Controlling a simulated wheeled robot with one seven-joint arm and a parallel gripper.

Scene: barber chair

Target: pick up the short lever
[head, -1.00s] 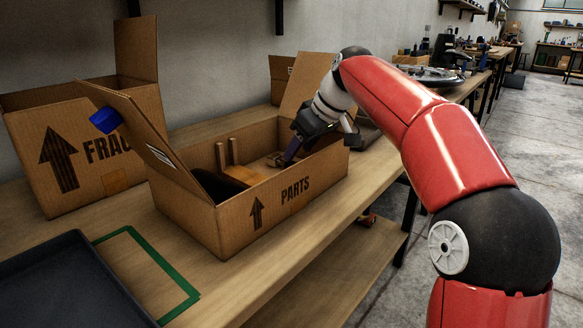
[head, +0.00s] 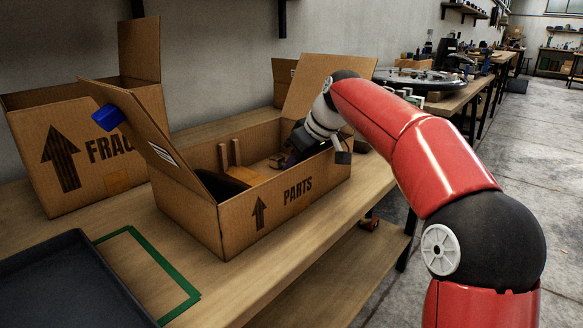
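My gripper (head: 290,155) reaches down into the right end of the open cardboard box marked PARTS (head: 285,197). Its fingertips are dark and small among the box's contents, so I cannot tell whether they are open, shut or holding something. I cannot make out a short lever for certain. Small brownish pieces (head: 275,162) lie in the box just left of my gripper. Two upright wooden pieces (head: 229,155) and a dark rounded part (head: 215,184) are further left in the box. The front wall hides the box floor.
A FRAGILE box (head: 85,150) stands behind left. A dark tray (head: 65,285) and green outline (head: 165,265) lie at front left. Bare bench (head: 330,215) shows in front of the box.

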